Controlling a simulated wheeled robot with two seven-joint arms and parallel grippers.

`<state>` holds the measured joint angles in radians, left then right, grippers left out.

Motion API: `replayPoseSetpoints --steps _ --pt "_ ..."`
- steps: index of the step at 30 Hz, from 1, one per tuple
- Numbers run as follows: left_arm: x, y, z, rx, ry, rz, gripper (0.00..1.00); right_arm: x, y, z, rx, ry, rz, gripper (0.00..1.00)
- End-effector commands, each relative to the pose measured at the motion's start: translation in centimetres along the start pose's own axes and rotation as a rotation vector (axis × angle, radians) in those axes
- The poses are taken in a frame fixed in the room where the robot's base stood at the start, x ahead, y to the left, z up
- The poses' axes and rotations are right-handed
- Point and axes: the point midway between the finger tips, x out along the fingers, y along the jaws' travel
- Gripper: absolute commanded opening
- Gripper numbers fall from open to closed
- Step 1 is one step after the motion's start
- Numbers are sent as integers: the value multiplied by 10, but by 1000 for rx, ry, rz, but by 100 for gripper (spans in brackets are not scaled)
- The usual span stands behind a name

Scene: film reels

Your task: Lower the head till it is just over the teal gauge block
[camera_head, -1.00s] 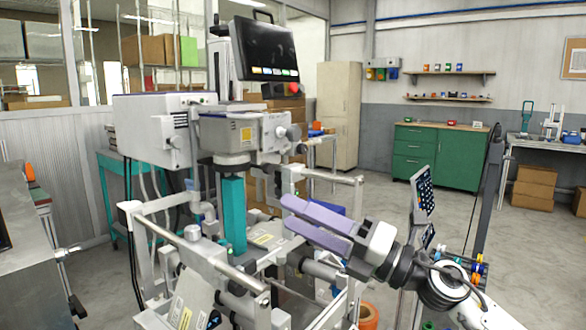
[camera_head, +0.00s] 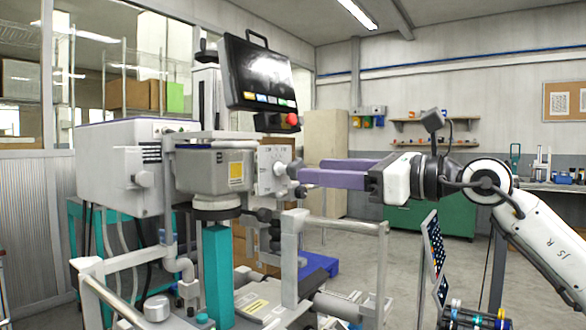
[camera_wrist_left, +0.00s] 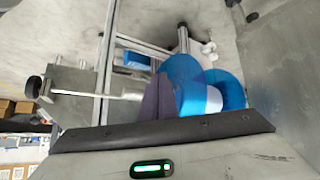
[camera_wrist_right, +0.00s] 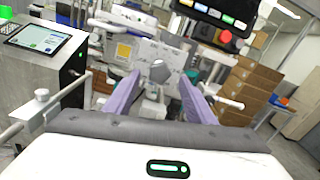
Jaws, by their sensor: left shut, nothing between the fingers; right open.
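The grey machine head (camera_head: 222,170) with a yellow label hangs over the upright teal gauge block (camera_head: 218,275). Its round dark lower disc (camera_head: 213,213) is close above the block's top; I cannot tell whether they touch. A grey knob (camera_head: 280,168) sits on the head's right side and also shows in the right wrist view (camera_wrist_right: 158,70). My right gripper (camera_head: 308,170) is open, with its purple fingers pointing at the knob, which appears between them in the right wrist view. My left gripper (camera_wrist_left: 158,92) is shut and empty in the left wrist view, outside the head view.
A black screen (camera_head: 258,72) with a red button stands above the head. Pale frame rails (camera_head: 340,224) run below the right gripper. A dotted panel (camera_head: 434,245) stands under my right forearm. Blue rolls (camera_wrist_left: 184,82) lie near the left gripper.

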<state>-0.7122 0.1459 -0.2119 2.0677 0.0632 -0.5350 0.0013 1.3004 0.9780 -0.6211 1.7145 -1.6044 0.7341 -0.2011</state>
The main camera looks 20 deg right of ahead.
Motion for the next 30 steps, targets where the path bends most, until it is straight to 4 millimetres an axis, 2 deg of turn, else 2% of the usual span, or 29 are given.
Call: replayPoseSetpoints --steps 3,10,15,22,30 --pt "-2 0 4 2 -14 0 0 25 1 2 3 -2 4 50" --pt "-2 0 1 4 -11 -2 0 57 1 1 3 -1 3 50" --pt "-2 -1 -2 5 -5 -3 0 65 1 0 2 -1 1 50" --pt "-2 -1 -3 5 -4 -3 0 65 1 0 2 -1 1 50" --pt "-2 0 -5 5 0 -3 0 65 1 0 2 -1 1 9"
